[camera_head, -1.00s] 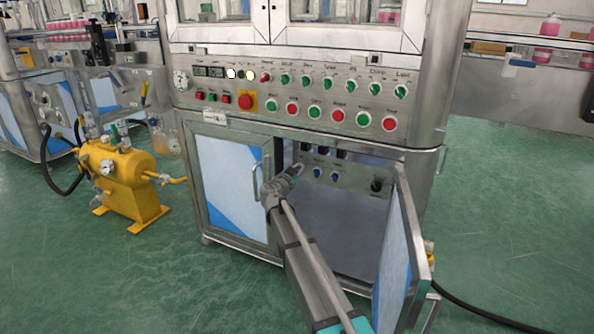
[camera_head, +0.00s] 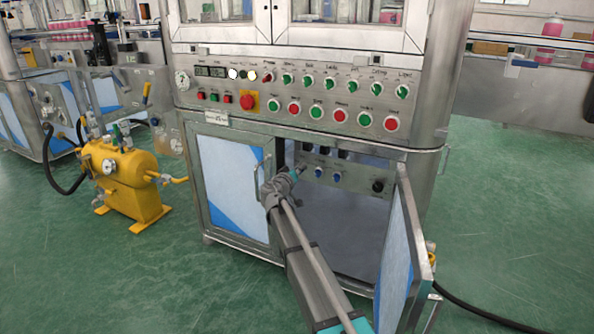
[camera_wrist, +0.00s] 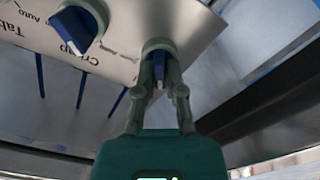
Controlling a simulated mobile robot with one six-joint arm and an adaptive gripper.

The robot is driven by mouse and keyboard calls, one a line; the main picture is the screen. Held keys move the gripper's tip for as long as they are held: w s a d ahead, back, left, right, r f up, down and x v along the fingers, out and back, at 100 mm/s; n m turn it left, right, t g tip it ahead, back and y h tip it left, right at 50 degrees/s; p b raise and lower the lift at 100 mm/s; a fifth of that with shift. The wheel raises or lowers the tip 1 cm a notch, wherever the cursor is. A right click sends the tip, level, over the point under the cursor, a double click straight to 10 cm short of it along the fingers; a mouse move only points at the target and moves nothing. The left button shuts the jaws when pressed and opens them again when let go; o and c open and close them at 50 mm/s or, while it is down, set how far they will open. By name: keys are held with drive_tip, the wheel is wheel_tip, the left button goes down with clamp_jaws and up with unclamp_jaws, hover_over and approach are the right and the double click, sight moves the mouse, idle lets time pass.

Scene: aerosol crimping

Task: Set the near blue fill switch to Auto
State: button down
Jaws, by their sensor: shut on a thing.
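My gripper (camera_wrist: 158,82) is shut on a blue switch (camera_wrist: 159,66) with a grey collar in the wrist view. The fingers sit on both sides of its blue handle, which runs nearly up and down in the picture. Small lettering beside it is too blurred to read surely, so its setting is unclear. In the head view my gripper (camera_head: 300,170) reaches into the open cabinet to the small panel's left end, hiding the held switch. Two other blue switches, one (camera_head: 319,173) and another (camera_head: 337,176), show to its right.
A neighbouring blue switch (camera_wrist: 75,28) has an upside-down "Auto" label near it. The open cabinet door (camera_head: 404,255) stands right of my arm. The left door (camera_head: 232,190) is closed. The main button panel (camera_head: 310,95) is above; a yellow tank (camera_head: 125,180) stands left.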

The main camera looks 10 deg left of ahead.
drive_tip(key=shift+w+a+n, duration=0.15)
drive_tip(key=shift+a+n, duration=0.1)
drive_tip(key=shift+n, duration=0.95)
drive_tip(key=c, duration=0.7)
unclamp_jaws()
drive_tip(key=shift+c, duration=0.2)
drive_tip(key=shift+d, duration=0.1)
drive_tip(key=shift+s, duration=0.25)
drive_tip(key=v, duration=1.1)
drive_tip(key=shift+s, duration=0.35)
